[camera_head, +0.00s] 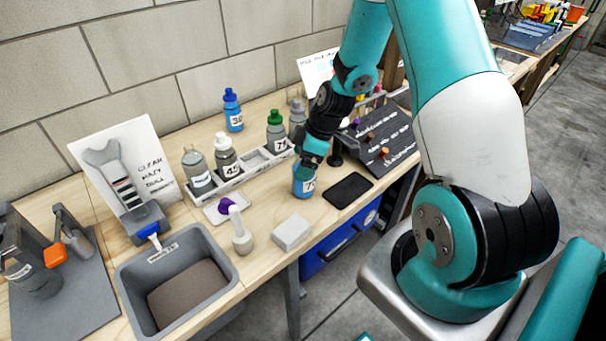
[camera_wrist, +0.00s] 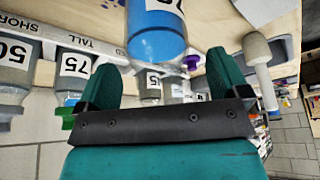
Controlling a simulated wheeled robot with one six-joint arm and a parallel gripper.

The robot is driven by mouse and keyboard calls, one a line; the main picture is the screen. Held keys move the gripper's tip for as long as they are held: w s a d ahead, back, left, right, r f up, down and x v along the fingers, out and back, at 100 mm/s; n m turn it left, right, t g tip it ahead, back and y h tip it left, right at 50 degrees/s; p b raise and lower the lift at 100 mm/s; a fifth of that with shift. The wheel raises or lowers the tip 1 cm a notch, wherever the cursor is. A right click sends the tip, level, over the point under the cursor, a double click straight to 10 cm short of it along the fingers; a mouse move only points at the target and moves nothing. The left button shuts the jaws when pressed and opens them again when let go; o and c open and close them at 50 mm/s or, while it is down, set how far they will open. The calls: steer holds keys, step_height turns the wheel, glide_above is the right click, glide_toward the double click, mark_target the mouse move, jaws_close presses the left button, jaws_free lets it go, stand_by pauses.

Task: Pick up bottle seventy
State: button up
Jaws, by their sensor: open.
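A blue bottle (camera_head: 303,183) stands on the wooden bench just below my gripper (camera_head: 313,152) in the head view. Its label is partly covered there. In the wrist view the blue bottle (camera_wrist: 157,38) sits at the top centre, and its cropped label looks like 70. My gripper (camera_wrist: 163,78) is open, with one finger on each side of the bottle's line and a visible gap on both sides. The bottle's top is hidden by my gripper in the head view.
A grey rack (camera_head: 237,172) behind holds several bottles, including a green-capped one (camera_head: 276,133). Another blue bottle (camera_head: 233,112) stands at the back. A grey bin (camera_head: 222,247) stands left.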

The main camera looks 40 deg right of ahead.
steer(key=shift+w+a+f, duration=0.15)
steer(key=shift+f, duration=0.5)
steer(key=c, duration=1.3)
steer(key=shift+o, duration=0.2)
